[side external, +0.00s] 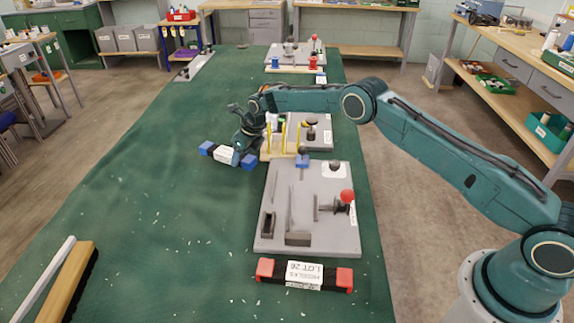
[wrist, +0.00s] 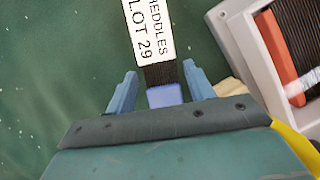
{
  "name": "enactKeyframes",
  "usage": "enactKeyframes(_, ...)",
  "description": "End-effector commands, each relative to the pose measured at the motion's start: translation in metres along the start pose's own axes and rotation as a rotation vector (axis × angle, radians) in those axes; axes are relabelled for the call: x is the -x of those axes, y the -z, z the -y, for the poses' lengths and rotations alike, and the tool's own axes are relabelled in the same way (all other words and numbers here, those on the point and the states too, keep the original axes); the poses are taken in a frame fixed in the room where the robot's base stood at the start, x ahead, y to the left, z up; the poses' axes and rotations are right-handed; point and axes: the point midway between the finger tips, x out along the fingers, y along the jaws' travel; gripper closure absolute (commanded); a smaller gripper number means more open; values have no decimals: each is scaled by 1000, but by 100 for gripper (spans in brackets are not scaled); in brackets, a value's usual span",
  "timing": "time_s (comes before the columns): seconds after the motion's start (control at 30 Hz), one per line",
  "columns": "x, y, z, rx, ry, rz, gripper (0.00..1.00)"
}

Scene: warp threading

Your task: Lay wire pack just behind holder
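The wire pack is a dark bundle with blue end caps and a white label (side external: 225,153). It lies on the green table top, left of a wooden holder with yellow posts (side external: 266,145). The wrist view shows its label, "HEDDLES LOT 29" (wrist: 152,28), and one blue end (wrist: 165,96). My gripper (side external: 240,150) is low, over the pack's right end. In the wrist view its two fingers (wrist: 159,84) stand apart on either side of the blue end, with a clear gap on the left side. Whether the right finger touches the pack cannot be told.
A grey board (side external: 308,235) with a red-knobbed clamp is in front of the holder. A red-ended pack labelled LOT 26 (side external: 304,274) lies nearest. A pale frame with a red bar (wrist: 280,72) is at right in the wrist view. The table's left side is mostly clear.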

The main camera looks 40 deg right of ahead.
Motion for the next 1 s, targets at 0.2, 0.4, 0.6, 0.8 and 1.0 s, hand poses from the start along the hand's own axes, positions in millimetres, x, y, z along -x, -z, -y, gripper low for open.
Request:
enactKeyframes(0.2, 0, 0, 0, 0, 0, 0, 39)
enactKeyframes(0.4, 2, -1, 0, 0, 0, 1, 39)
enactKeyframes(0.6, 10, -1, 0, 0, 0, 0, 39)
enactKeyframes(0.8, 28, -2, 0, 0, 0, 1, 39)
enactKeyframes(1.0, 52, -2, 0, 0, 0, 1, 39)
